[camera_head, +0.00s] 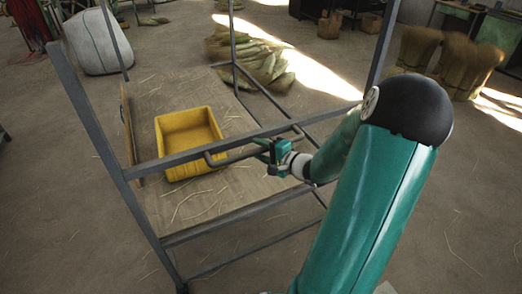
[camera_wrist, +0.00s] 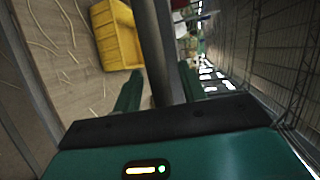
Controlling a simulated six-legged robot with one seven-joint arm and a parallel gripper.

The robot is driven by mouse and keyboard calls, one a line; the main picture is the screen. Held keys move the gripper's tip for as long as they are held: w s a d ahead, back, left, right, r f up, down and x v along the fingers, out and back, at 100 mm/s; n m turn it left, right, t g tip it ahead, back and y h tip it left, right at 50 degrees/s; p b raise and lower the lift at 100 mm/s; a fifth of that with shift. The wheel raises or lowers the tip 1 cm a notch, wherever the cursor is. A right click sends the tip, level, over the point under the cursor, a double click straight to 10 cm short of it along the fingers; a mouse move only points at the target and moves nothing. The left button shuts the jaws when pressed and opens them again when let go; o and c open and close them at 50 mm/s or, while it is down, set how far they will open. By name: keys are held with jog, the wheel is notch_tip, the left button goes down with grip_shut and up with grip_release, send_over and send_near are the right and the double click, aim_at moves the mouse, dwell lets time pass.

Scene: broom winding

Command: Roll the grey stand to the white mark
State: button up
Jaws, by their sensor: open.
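The grey stand (camera_head: 108,150) is a metal frame with a wooden shelf, left of centre in the head view. A grey handle bar (camera_head: 232,157) sticks out along its near top rail. My gripper (camera_head: 268,150) is at this handle, near its right part. In the wrist view my gripper (camera_wrist: 160,88) has its two fingers apart, with a grey bar (camera_wrist: 155,45) running between them. I cannot tell whether either finger touches it. No white mark is clear on the floor; a pale patch (camera_head: 385,288) shows at the bottom edge, partly behind my arm.
A yellow bin (camera_head: 188,142) sits on the stand's shelf among loose straw. A white sack (camera_head: 97,42) stands behind left. Straw bundles (camera_head: 255,58) lie behind the stand, and more bundles (camera_head: 450,62) stand at back right. The floor at right is mostly clear.

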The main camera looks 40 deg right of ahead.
jog(key=shift+w, duration=0.1)
grip_shut()
dwell(0.3)
